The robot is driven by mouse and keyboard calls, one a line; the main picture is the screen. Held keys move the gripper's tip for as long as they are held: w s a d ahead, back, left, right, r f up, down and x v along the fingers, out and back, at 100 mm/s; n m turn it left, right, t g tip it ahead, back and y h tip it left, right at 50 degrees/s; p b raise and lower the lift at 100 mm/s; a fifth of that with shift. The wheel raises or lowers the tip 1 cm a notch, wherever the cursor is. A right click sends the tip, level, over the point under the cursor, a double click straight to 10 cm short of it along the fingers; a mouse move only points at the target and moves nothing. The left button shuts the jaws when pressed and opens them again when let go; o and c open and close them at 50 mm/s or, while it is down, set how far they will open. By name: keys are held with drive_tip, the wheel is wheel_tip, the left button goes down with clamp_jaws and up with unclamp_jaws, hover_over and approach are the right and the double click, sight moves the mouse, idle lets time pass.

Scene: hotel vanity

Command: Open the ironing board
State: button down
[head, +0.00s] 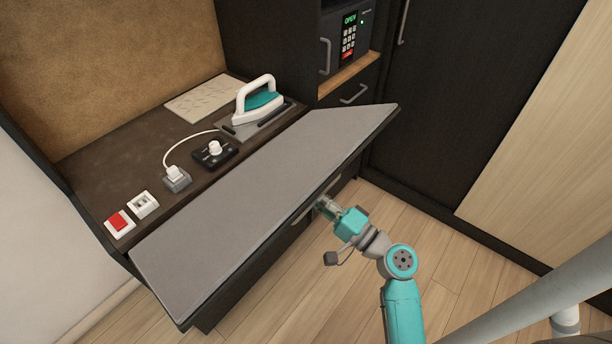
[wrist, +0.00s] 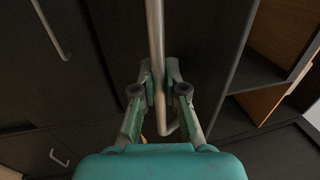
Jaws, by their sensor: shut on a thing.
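The ironing board (head: 260,185) is a long flat grey panel along the front edge of the dark vanity in the head view. It looks tilted, but its exact angle is hard to tell. A pale bar handle (head: 303,213) shows just below its front edge. My gripper (head: 324,206) is at this handle, below the board. In the wrist view my gripper (wrist: 159,84) is shut on the handle (wrist: 155,40), with the bar running between its two fingers. Whether the handle's panel is joined to the board is hidden.
A teal and white iron (head: 258,100) stands on the vanity top (head: 105,165), with a plug in a grey socket (head: 177,180) and a black knob box (head: 215,153). A safe (head: 346,40) and tall dark cabinets stand behind. The wooden floor (head: 420,215) to the right is clear.

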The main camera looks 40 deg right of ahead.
wheel_tip(320, 180, down, 14)
drive_tip(key=s+t, duration=0.2)
drive_tip(key=t, duration=0.1)
drive_tip(key=shift+d+r+y, duration=0.25)
drive_tip(key=shift+y, duration=0.15)
drive_tip(key=shift+s, duration=0.1)
drive_tip(key=c, duration=1.2)
unclamp_jaws()
drive_tip(key=v, duration=1.2)
drive_tip(key=shift+f, duration=0.1)
